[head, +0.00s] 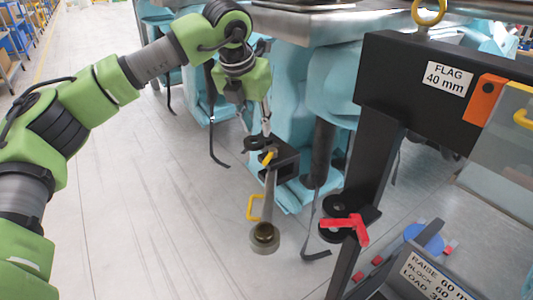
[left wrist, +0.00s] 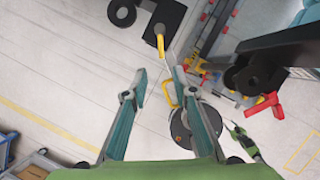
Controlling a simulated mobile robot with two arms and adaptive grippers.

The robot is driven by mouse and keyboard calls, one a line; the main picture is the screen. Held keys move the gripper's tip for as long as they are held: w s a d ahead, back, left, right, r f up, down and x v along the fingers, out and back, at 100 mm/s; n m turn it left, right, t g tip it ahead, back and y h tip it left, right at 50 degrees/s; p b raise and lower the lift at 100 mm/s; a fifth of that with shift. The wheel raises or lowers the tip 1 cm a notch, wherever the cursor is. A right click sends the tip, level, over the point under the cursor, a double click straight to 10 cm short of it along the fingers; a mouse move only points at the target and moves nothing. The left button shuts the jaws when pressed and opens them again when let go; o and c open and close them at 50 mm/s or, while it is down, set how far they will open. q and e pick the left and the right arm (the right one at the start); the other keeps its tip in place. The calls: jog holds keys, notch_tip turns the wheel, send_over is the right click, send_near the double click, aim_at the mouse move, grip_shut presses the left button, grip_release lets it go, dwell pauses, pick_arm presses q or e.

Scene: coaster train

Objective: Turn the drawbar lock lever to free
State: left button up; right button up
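A small yellow lever (head: 270,157) sits on a black bracket (head: 284,152), from which a grey drawbar (head: 269,196) reaches down to a round end (head: 264,236). I take this yellow lever for the drawbar lock lever. The left wrist view also shows the yellow lever (left wrist: 160,42), beyond the fingertips. My left gripper (head: 265,128) points down just above the bracket, close to the lever. In the left wrist view its fingertips (left wrist: 160,75) are apart, with nothing held between them. Whether a finger touches the lever cannot be told. My right gripper is not in view.
A yellow loop handle (head: 255,207) is beside the drawbar. A black post and beam (head: 390,70) stand at right, with a red lever (head: 350,226) on black rings. A sign (head: 432,277) is below right. Teal bodywork (head: 292,110) rises behind.

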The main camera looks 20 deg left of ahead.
aim_at(267, 158)
pick_arm(q)
jog(key=p+x, duration=0.4)
jog(key=x, duration=0.8)
jog(key=shift+d+f, duration=0.1)
jog(key=shift+d, duration=0.05)
jog(key=shift+w+f, duration=0.2)
jog(key=shift+f, duration=0.4)
grip_shut()
